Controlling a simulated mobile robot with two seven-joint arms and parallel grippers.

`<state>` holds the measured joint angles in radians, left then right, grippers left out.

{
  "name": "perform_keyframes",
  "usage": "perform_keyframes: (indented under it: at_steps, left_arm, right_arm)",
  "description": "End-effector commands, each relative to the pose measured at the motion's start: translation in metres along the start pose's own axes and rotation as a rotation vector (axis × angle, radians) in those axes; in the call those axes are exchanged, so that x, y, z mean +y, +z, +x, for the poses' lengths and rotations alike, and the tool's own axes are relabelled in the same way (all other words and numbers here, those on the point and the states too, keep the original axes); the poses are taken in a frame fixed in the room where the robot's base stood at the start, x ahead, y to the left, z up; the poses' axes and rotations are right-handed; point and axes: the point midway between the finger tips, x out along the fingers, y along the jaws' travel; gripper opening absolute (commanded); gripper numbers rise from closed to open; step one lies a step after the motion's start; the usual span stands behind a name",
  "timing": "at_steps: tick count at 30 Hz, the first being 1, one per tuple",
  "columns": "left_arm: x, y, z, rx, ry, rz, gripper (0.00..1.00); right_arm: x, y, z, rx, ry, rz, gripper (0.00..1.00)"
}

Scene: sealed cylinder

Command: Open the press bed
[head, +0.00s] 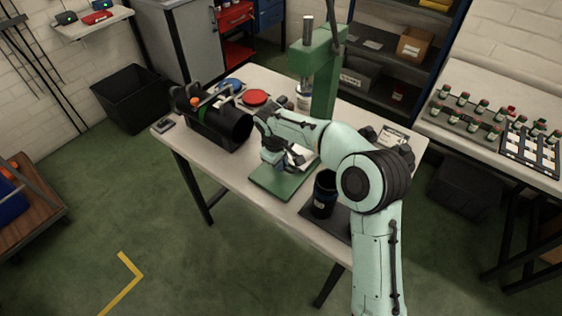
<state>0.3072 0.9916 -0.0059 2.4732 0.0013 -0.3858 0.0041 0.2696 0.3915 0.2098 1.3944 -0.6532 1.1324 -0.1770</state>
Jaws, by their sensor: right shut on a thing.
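The green press stands on the workbench, with its upright frame (324,85) at the back and a flat green base plate (275,189) at the front. A steel ram (306,35) shows at the top. My right arm reaches in from the lower right, and its wrist hides much of the bed. My right gripper (285,163) is low over the base plate, shut on what looks like a part of the press bed (300,157). The exact part gripped is hidden. My left gripper is not in view.
A black cylinder (230,125) lies in a dark cradle left of the press. A red disc (255,97) and a blue disc (231,85) lie behind it. A dark cup (324,194) stands on a black mat (335,224) near the right front edge, close to my arm.

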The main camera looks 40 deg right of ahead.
Motion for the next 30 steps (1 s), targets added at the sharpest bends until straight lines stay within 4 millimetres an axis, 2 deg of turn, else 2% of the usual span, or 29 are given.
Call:
perform_keyframes:
  at_steps: [5, 9, 15, 19, 27, 28, 30]
  left_arm:
    - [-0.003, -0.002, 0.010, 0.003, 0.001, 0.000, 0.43]
    - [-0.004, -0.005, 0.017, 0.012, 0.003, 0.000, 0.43]
    - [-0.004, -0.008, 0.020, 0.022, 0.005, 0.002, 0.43]
    - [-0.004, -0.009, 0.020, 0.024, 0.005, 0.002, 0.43]
    - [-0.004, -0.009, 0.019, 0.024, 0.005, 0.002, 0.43]
    - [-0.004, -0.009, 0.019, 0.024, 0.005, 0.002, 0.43]
    - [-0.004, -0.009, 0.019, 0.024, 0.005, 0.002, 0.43]
  right_arm:
    - [-0.038, -0.002, -0.006, 0.001, -0.004, -0.010, 0.00]
    - [-0.080, -0.002, -0.014, 0.001, -0.005, -0.012, 0.00]
    - [-0.119, -0.001, -0.023, 0.001, -0.003, -0.006, 0.00]
    - [-0.128, 0.000, -0.025, 0.000, -0.002, -0.003, 0.00]
    - [-0.128, -0.001, -0.026, 0.001, -0.001, -0.002, 0.00]
    - [-0.128, -0.001, -0.026, 0.001, -0.001, -0.002, 0.16]
    - [-0.128, -0.001, -0.026, 0.001, -0.001, -0.001, 0.38]
